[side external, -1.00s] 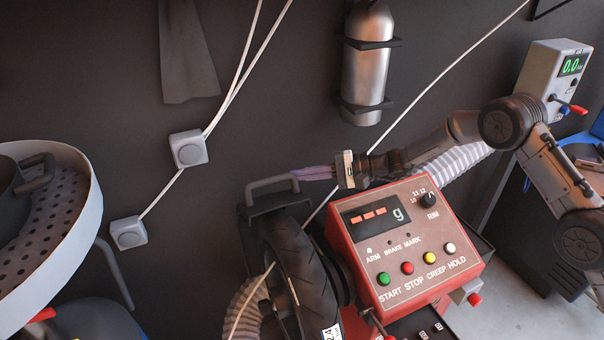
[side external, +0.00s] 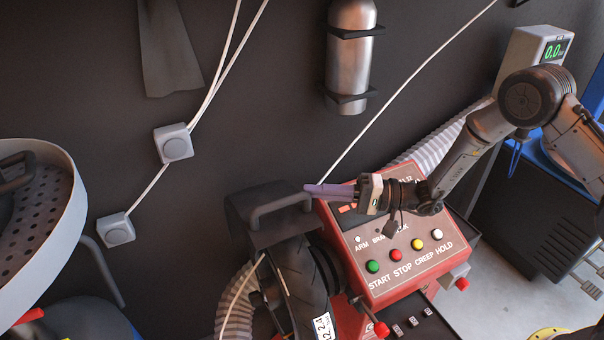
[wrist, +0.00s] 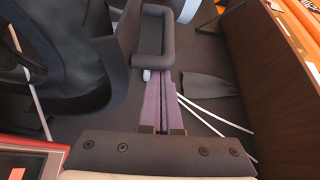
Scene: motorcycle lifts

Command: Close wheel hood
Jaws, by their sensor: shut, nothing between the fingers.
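The wheel hood (side external: 240,205) is a dark cover with a grey bar handle (side external: 280,207). It sits over the top of the black tyre (side external: 300,280), partly lowered, with its outer face showing. My gripper (side external: 307,191) is shut and empty, with its purple fingers pointing left at the right end of the handle. In the wrist view, the fingertips (wrist: 160,74) lie at the near end of the handle (wrist: 152,45), beside the hood (wrist: 113,60). They look very close to the handle; I cannot tell whether they touch.
The red balancer panel (side external: 395,245) with coloured buttons stands just below and behind my wrist. A ribbed hose (side external: 235,300) runs left of the tyre. A metal cylinder (side external: 350,60) hangs on the wall above.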

